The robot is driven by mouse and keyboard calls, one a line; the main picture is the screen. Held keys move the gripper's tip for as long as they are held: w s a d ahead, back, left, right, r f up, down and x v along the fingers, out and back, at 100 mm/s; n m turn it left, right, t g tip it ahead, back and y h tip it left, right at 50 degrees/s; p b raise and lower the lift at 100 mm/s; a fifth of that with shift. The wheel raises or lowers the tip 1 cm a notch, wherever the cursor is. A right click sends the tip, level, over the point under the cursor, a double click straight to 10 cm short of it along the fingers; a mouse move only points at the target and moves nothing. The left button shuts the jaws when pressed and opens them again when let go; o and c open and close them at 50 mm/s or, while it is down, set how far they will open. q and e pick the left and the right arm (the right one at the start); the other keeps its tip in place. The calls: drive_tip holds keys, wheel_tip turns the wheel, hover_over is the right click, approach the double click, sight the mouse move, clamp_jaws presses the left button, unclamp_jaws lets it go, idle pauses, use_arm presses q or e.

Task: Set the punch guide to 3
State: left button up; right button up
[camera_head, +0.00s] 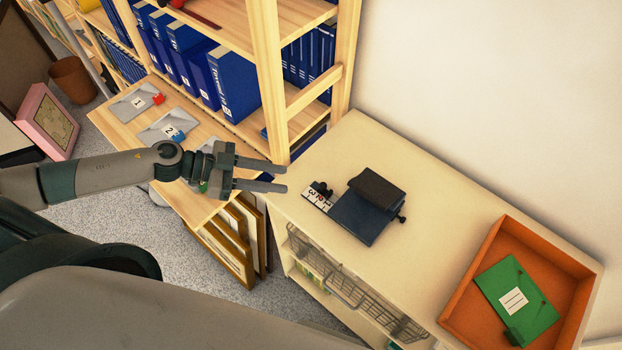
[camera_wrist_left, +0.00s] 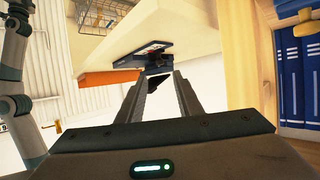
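The punch (camera_head: 362,217) is a dark blue device with a black lever on the pale cabinet top, in the middle of the head view. Its guide (camera_head: 315,199) is a white strip with digits, sticking out at its left side, with a small black knob (camera_head: 323,188) beside the digits. I cannot tell which number the guide is set to. My left gripper (camera_head: 284,178) is open and empty, to the left of the guide and apart from it. In the left wrist view the punch (camera_wrist_left: 148,52) shows beyond the open fingers (camera_wrist_left: 160,78). My right gripper is not in view.
An orange tray (camera_head: 472,279) at the right holds a green piece (camera_head: 517,290) with a white label showing three strokes. Wire baskets (camera_head: 345,291) hang below the cabinet's front edge. A wooden shelf with blue binders (camera_head: 232,87) stands behind my left gripper. The cabinet top around the punch is clear.

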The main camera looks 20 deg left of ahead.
sight(322, 185)
use_arm(q)
drive_tip(key=p+x, duration=0.2)
drive_tip(key=x, duration=0.6)
drive_tip(key=shift+p+x, duration=0.35)
drive_tip(key=shift+x, duration=0.45)
drive_tip(key=shift+f, duration=0.1)
drive_tip(key=shift+c, duration=0.4)
